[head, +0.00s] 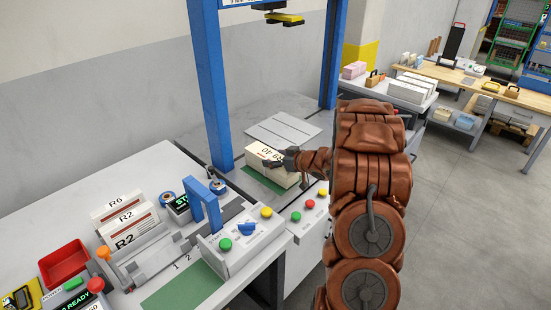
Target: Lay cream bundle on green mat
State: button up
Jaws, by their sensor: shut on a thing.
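The cream bundle (262,151), a thick block with dark printing on its top, is at the far station under the blue frame. My gripper (276,163) is shut on it from the right side; the fingers partly hide its top. A green mat (256,181) shows along the bundle's near and right edges, directly below it. I cannot tell whether the bundle touches this mat or is slightly above it. A second green mat (184,288) lies bare on the near table.
A blue frame (212,85) stands beside the bundle, with a grey slatted plate (284,129) behind it. A button panel (312,207) is in front. White bundles marked R2 and R6 (122,216) stand at left. A red tray (64,262) is farther left.

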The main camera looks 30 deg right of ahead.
jog(key=shift+f, duration=0.25)
jog(key=o, duration=1.9)
jog(key=shift+f, duration=0.1)
jog(key=shift+s, duration=0.1)
jog(key=v, duration=1.2)
